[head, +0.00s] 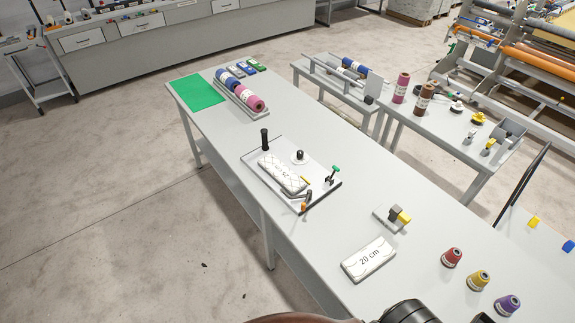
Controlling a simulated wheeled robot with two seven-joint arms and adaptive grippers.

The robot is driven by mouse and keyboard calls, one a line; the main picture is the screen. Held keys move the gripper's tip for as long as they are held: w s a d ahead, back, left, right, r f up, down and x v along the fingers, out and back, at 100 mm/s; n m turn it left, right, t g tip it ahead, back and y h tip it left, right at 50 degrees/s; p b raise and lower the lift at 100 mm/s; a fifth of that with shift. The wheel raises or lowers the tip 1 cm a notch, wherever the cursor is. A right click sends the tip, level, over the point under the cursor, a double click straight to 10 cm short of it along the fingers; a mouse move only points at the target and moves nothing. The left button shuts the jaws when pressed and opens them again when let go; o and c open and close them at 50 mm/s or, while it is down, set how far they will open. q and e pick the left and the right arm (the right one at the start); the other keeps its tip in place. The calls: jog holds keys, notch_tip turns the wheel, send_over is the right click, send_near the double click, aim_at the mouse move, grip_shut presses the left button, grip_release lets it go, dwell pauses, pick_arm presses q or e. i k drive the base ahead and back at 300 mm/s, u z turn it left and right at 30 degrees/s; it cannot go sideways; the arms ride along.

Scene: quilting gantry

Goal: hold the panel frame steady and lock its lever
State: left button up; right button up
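The panel frame (318,182) is a flat pale plate lying on the long grey table. A white quilted panel (275,166) with dark print lies on it. A black upright handle (265,138) stands at its far left corner. A green-topped lever (334,173) stands at its right corner. An orange-handled part (306,200) sits at its near edge; which of these two is the lock lever I cannot tell. A white disc with a black knob (299,156) is near the far edge. Neither gripper shows; only dark and brown parts of mine cut in at the bottom edge.
A side table (440,125) stands behind.

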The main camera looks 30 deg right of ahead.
aim_at(308, 196)
jog(key=z, duration=0.95)
jog(key=k, duration=0.4)
jog(key=u, duration=1)
jog(key=k, duration=0.95)
jog(key=u, duration=0.6)
jog(key=i, duration=1.7)
jog(key=z, duration=0.5)
jog(key=i, duration=1.55)
jog(key=z, duration=1.7)
jog(key=i, duration=0.9)
jog(key=z, duration=1.05)
